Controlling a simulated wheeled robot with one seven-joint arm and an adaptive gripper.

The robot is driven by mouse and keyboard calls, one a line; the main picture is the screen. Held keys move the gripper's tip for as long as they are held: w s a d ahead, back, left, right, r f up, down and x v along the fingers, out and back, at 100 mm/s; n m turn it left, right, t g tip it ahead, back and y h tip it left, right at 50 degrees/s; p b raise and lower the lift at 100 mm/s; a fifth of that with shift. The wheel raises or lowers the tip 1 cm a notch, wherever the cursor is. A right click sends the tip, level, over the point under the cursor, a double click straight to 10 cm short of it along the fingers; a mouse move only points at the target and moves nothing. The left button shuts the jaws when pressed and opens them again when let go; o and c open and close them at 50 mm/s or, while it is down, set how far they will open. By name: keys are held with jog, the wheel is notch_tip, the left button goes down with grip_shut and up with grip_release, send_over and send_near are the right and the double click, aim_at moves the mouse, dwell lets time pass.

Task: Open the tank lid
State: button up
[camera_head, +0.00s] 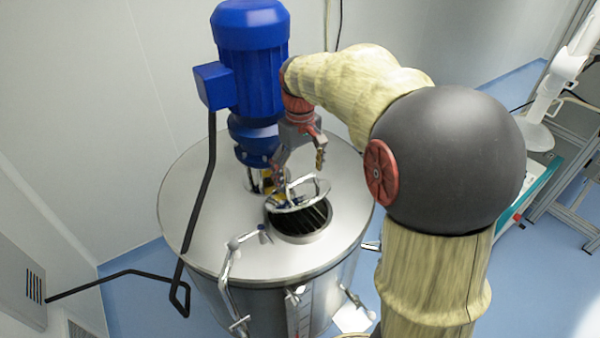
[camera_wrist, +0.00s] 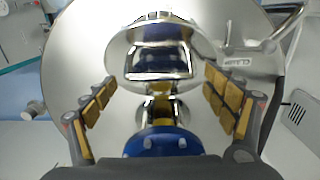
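The steel tank (camera_head: 200,215) stands upright with a flat round top. Its small round lid (camera_head: 292,204) is tilted up at the back of a round opening (camera_head: 305,228), whose dark inside shows at the front. The lid has a bar handle; lid (camera_wrist: 116,45) and handle (camera_wrist: 157,76) also show in the wrist view. My gripper (camera_head: 300,168) is just above the lid, its two fingers spread apart. In the wrist view my gripper (camera_wrist: 158,88) has its padded fingers wide on either side of the handle, with nothing between them gripped. Whether a finger touches the lid I cannot tell.
A blue motor (camera_head: 252,70) rises from the tank top just left of my gripper. A bent steel pipe (camera_head: 229,262) stands at the tank's front left. A black bar (camera_head: 200,195) runs down past the left side. Walls are close behind and left.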

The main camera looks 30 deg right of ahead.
jog(key=shift+c, duration=1.2)
jog(key=c, duration=1.3)
jog(key=w+r+p, duration=0.2)
jog(key=w, duration=0.1)
jog(key=shift+w+r, duration=0.15)
jog(key=shift+c, duration=0.5)
jog(key=shift+w, duration=0.25)
jog(key=shift+s, duration=0.1)
jog(key=shift+c, duration=0.2)
jog(key=o, duration=1.3)
jog(key=shift+f, duration=0.2)
jog(key=o, duration=0.5)
jog(key=shift+d+f, duration=0.1)
